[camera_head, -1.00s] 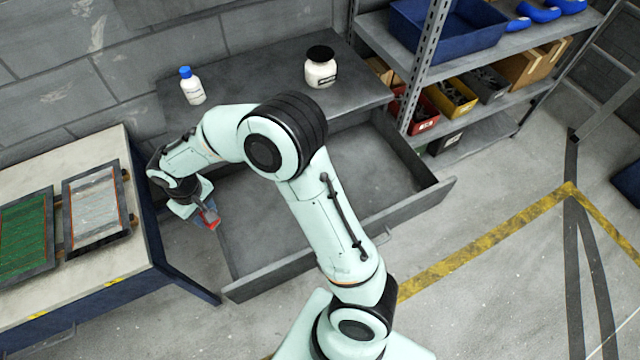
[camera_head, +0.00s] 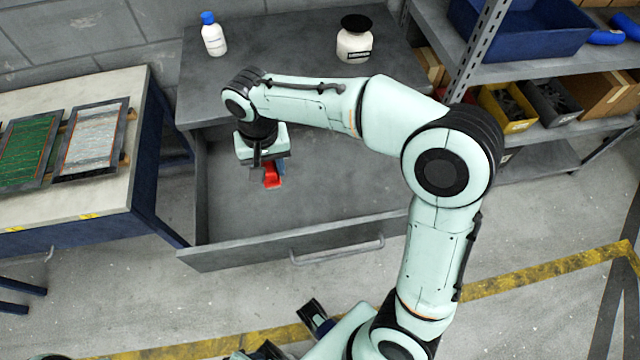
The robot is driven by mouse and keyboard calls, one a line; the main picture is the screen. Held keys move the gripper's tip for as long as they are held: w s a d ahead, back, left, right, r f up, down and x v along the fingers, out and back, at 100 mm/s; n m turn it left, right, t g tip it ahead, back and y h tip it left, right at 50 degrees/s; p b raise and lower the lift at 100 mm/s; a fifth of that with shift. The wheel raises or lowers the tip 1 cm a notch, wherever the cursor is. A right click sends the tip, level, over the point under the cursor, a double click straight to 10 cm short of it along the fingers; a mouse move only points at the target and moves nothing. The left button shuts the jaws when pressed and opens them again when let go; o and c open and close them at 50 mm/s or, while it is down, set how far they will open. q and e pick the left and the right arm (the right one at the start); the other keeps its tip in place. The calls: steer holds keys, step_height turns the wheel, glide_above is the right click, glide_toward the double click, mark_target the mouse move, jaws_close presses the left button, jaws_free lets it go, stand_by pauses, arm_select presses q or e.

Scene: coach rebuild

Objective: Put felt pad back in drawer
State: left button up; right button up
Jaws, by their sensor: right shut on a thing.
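My right gripper (camera_head: 268,166) hangs over the left part of the open grey drawer (camera_head: 340,237), pointing down. My left gripper is not in view.
A blue-capped white bottle (camera_head: 213,36) and a black-lidded jar (camera_head: 355,42) stand on the bench top (camera_head: 285,50). A light table (camera_head: 125,168) with framed panels stands at the left. Shelving with bins (camera_head: 505,103) stands at the right.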

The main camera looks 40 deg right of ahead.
steer(key=shift+f, duration=0.1)
steer(key=shift+m, duration=0.3)
step_height(320, 180, down, 14)
steer(key=shift+s+f+b, duration=0.1)
steer(key=shift+f+b, duration=0.1)
steer(key=shift+b, duration=1)
steer(key=shift+d+f+b, duration=0.1)
steer(key=shift+f+b, duration=0.2)
steer(key=shift+f, duration=2.05)
steer(key=shift+f, duration=0.1)
steer(key=shift+f, duration=0.15)
steer(key=o, duration=1.1)
steer(key=shift+r, duration=0.2)
